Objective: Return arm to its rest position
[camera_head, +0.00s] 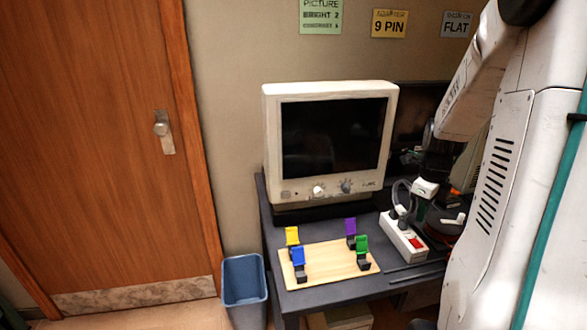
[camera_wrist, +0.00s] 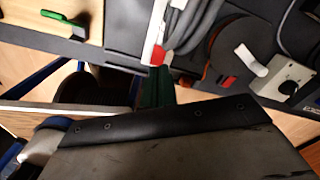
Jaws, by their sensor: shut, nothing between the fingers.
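My arm (camera_head: 468,88) reaches down from the upper right of the head view, bent, with its dark wrist over the right part of the desk. My gripper (camera_head: 421,212) hangs beside the white power strip and is partly lost among dark things. In the wrist view its narrow dark green fingers (camera_wrist: 158,72) are together, with nothing seen between them. Their tips overlap the red switch end of the power strip (camera_wrist: 152,38) in the picture; I cannot tell if they touch it.
A CRT monitor (camera_head: 330,138) stands on the dark desk (camera_head: 338,294). In front are a wooden board (camera_head: 328,270) with yellow, blue, purple and green pieces, and the power strip (camera_head: 401,238) with grey cable. A blue bin (camera_head: 244,284) stands left, near the door (camera_head: 100,150).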

